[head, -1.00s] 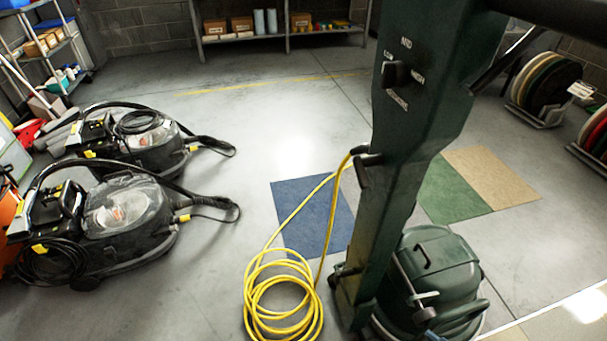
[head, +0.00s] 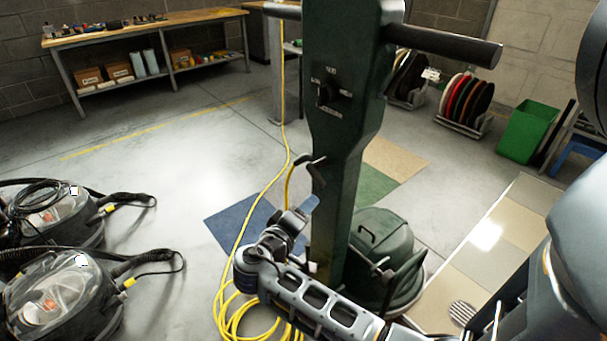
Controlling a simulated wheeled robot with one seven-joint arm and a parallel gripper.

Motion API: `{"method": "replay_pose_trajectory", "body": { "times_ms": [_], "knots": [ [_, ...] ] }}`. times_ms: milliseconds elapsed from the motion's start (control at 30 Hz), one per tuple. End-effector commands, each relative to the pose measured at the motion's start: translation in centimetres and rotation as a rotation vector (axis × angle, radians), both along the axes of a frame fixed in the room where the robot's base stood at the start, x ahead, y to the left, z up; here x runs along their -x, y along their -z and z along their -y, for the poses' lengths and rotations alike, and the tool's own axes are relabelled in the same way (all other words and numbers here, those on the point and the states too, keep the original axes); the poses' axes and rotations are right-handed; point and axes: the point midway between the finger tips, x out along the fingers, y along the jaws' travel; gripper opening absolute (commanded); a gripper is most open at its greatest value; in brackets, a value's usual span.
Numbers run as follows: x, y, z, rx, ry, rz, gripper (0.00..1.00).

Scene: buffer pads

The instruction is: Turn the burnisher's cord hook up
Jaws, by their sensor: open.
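The burnisher is a dark green machine with a tall column (head: 338,130), a dial (head: 326,94), a crossbar handle (head: 445,46) and a rounded base (head: 381,240). Its black upper cord hook (head: 308,161) sticks out from the column's left side. Yellow cord (head: 287,188) runs by the hook and down to coils on the floor. Which way the hook's tip points is hard to tell. My gripper (head: 308,204) is open, low and left of the column, a little below the upper hook in the picture and apart from it. The lower part of the column is partly hidden by my arm.
Two black vacuum machines (head: 60,290) stand at the left. A workbench (head: 150,32) is at the back, with pad racks (head: 466,103) and a green bin (head: 532,130) at the right. Blue (head: 240,222) and green floor pads lie near the burnisher. The floor at centre left is clear.

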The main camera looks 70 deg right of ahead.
Motion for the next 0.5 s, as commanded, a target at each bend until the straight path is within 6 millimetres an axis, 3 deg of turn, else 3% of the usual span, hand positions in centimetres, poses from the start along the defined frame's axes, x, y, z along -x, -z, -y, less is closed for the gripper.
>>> {"method": "replay_pose_trajectory", "body": {
  "times_ms": [33, 200, 333, 500],
  "knots": [
    [-0.8, -1.8, 0.0, 0.036, 0.074, 0.015, 0.47],
    [-1.7, -5.6, -0.5, 0.136, 0.278, 0.046, 0.47],
    [-2.1, -7.3, -1.1, 0.181, 0.371, 0.064, 0.47],
    [-1.9, -8.0, -1.0, 0.200, 0.411, 0.070, 0.47]
  ]
}}
